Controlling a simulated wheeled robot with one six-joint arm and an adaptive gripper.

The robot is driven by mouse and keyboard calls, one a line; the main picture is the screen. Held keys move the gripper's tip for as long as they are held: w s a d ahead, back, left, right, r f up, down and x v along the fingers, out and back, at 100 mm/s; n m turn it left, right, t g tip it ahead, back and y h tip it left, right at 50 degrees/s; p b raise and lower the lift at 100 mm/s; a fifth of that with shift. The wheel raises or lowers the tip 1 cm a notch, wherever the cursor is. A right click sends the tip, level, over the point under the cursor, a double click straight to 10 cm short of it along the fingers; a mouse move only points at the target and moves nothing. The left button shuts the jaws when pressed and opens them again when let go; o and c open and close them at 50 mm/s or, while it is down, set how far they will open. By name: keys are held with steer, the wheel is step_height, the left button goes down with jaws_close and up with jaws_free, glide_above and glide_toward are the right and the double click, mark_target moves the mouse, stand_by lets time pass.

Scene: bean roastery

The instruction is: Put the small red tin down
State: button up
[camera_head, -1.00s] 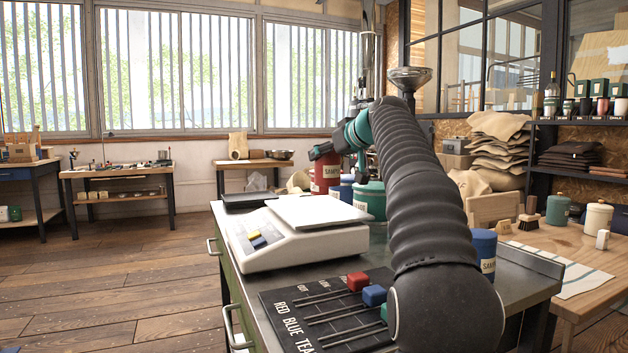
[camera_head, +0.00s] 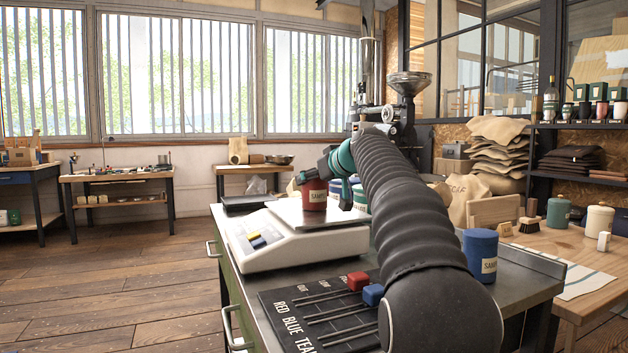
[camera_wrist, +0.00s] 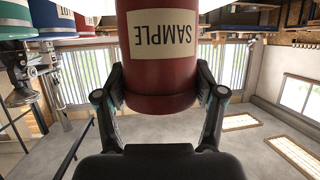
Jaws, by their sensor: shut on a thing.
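The red tin (camera_head: 314,196) with a cream SAMPLE label is upright over the pan of the white scale (camera_head: 290,248). I cannot tell whether its base touches the pan. My gripper (camera_head: 312,178) is at the tin, partly hidden by my arm. In the wrist view the tin (camera_wrist: 160,75) appears upside down, with the two fingers of my gripper (camera_wrist: 160,92) closed on its sides.
Blue and green tins stand behind the scale, partly hidden by my arm. A blue tin (camera_head: 480,254) stands right of my arm. A slider panel (camera_head: 310,318) lies in front of the scale. A black tray (camera_head: 247,203) lies behind it.

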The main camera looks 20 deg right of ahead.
steer(key=o, duration=1.2)
steer(key=shift+f, duration=0.1)
steer(key=shift+r, duration=0.2)
steer(key=b+v, duration=0.1)
steer(key=v, duration=1.1)
